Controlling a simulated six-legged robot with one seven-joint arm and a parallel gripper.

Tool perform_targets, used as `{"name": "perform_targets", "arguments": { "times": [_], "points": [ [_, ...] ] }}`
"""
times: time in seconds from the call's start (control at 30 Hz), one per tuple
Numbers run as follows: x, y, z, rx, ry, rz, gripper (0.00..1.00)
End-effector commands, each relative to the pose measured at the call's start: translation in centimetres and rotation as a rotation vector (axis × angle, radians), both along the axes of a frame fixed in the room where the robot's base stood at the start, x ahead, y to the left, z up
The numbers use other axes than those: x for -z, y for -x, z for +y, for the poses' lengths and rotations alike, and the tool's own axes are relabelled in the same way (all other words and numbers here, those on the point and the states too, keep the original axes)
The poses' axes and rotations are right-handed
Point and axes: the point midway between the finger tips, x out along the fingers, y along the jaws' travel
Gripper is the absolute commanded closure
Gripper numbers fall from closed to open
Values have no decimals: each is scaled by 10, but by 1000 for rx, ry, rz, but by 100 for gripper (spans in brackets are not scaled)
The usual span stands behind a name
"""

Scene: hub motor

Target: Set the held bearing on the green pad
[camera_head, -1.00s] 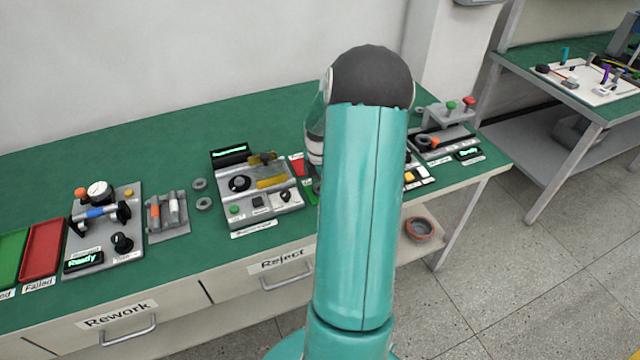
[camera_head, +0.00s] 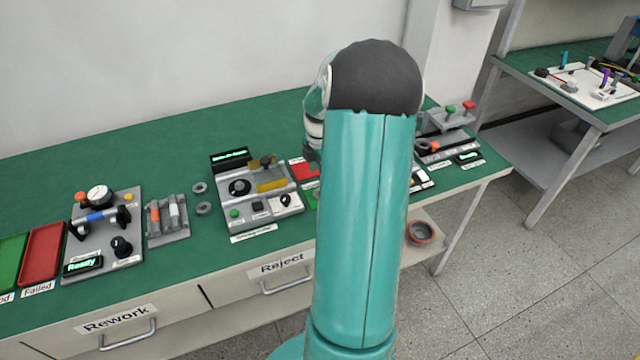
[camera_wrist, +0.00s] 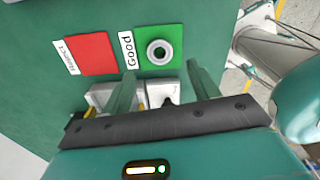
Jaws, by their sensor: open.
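The bearing (camera_wrist: 150,49), a grey ring with a dark centre, lies flat on the green pad (camera_wrist: 176,36) in the wrist view. The pad's label reads "Good". My gripper (camera_wrist: 160,80) is open, and its two teal fingers stand apart just below the pad in the picture, with nothing between them. The bearing is beyond the fingertips, and they appear clear of it. In the head view a sliver of the green pad (camera_head: 312,194) shows beside my arm. My arm hides my gripper and the bearing there.
A red pad (camera_wrist: 92,53) labelled "Reject" lies left of the green pad. A tester (camera_head: 255,195) with a lit display stands left of my arm in the head view. Two grey rings (camera_head: 201,198) lie on the green bench. Bare bench stretches behind them.

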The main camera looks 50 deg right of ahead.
Motion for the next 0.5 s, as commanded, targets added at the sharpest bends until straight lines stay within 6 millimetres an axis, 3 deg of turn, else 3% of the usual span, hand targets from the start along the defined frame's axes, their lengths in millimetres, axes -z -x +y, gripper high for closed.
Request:
{"name": "perform_targets", "arguments": {
  "times": [0.2,0.5],
  "points": [
    [-40,0,-1,1,2,-1,40],
    [-53,0,0,0,0,1,40]
  ]
}}
